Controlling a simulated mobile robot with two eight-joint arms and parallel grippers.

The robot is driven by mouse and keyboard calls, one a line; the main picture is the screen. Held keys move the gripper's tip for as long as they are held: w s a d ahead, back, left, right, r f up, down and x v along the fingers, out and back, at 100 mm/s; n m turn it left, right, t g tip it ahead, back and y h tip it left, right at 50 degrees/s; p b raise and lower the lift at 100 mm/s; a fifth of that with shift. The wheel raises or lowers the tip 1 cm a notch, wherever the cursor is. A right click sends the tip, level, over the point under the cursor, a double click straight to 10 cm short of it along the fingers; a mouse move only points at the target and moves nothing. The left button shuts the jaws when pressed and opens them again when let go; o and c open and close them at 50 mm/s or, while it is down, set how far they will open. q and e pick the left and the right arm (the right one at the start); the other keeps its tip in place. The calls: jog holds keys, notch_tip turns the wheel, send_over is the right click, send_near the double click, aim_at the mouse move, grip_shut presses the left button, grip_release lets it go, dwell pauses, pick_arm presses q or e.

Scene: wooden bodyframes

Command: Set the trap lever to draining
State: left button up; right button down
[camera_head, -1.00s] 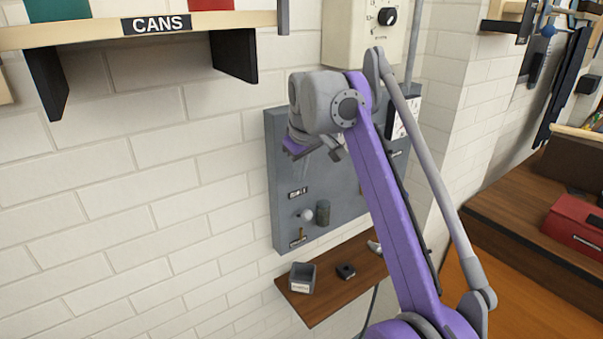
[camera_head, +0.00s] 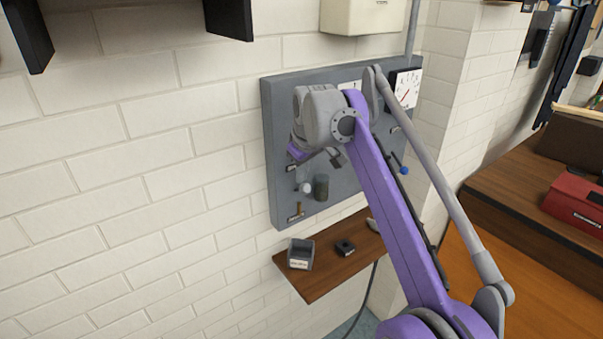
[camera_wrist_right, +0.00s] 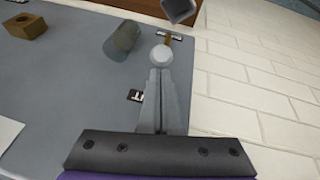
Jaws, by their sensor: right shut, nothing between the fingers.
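A lever with a pale ball knob (camera_head: 305,187) sits low on the grey wall panel (camera_head: 285,110). I take it for the trap lever. In the right wrist view the knob (camera_wrist_right: 162,56) is just beyond my fingertips, with a brass-coloured piece (camera_wrist_right: 168,41) and a small label behind it. The label's words are too small to read. My right gripper (camera_wrist_right: 162,72) is shut and empty, its tips at or very near the knob; I cannot tell whether they touch. In the head view the right gripper (camera_head: 303,177) is partly hidden by its wrist. My left gripper is out of view.
A dark grey cylinder (camera_head: 321,187) sticks out beside the knob and also shows in the wrist view (camera_wrist_right: 121,38). A wooden shelf (camera_head: 322,284) below holds a grey bin (camera_head: 300,254) and a small black block (camera_head: 345,247). A blue-knobbed lever (camera_head: 404,170) is farther right.

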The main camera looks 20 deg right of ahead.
jog(key=shift+s, duration=0.1)
jog(key=shift+s+f+b, duration=0.1)
jog(key=shift+f+b, duration=0.1)
jog(key=shift+b, duration=0.1)
jog(key=shift+s+d+t, duration=0.1)
jog(key=shift+s+t, duration=0.05)
jog(key=shift+t, duration=0.25)
